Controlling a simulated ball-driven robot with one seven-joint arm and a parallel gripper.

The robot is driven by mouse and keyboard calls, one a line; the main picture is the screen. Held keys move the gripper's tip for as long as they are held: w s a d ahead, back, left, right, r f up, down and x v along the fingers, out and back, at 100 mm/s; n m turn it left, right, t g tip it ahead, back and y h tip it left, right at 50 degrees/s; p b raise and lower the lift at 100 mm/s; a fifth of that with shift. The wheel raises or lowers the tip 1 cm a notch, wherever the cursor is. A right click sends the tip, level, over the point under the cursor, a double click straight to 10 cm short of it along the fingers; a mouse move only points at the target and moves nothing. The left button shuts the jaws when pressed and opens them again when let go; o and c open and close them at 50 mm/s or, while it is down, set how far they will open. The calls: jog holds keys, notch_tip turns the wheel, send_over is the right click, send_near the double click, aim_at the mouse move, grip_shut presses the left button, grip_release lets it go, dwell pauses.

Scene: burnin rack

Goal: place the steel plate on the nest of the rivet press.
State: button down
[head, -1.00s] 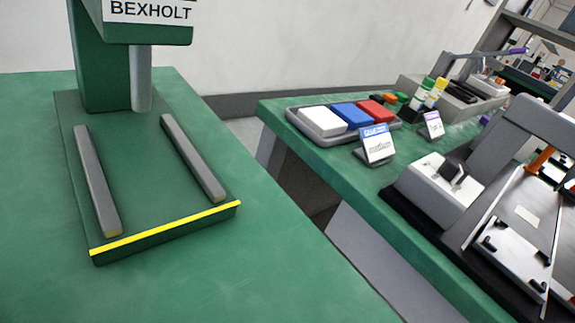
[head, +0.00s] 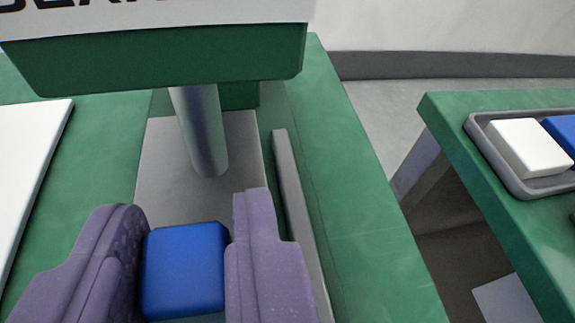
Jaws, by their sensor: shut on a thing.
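My gripper (head: 185,240), with purple fingers, is shut on a blue block (head: 184,265). The steel plate (head: 160,170), flat and grey, extends ahead of the fingers, under the ram (head: 203,135) of the rivet press (head: 160,62). The block looks like the plate's grip, but their join is hidden by the fingers. The plate lies over the nest area, just left of the right grey rail (head: 290,205). The left rail is not visible. I cannot tell whether the plate rests on the nest or is slightly above it.
The press head with its white label hangs close above the plate. A white panel (head: 25,150) lies on the green bench at left. Across a gap at right, another green bench (head: 450,115) holds a grey tray (head: 535,188) with white (head: 525,147) and blue (head: 562,135) blocks.

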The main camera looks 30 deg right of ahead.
jog(key=shift+w+d, duration=0.25)
jog(key=shift+d, duration=0.1)
jog(key=shift+d+f, duration=0.1)
jog(key=shift+f, duration=0.15)
notch_tip(320, 180, down, 3)
jog(key=shift+f+b, duration=0.2)
jog(key=shift+b, duration=0.85)
jog(key=shift+r, duration=0.15)
jog(key=c, duration=0.8)
grip_release()
jog(key=shift+c, duration=0.2)
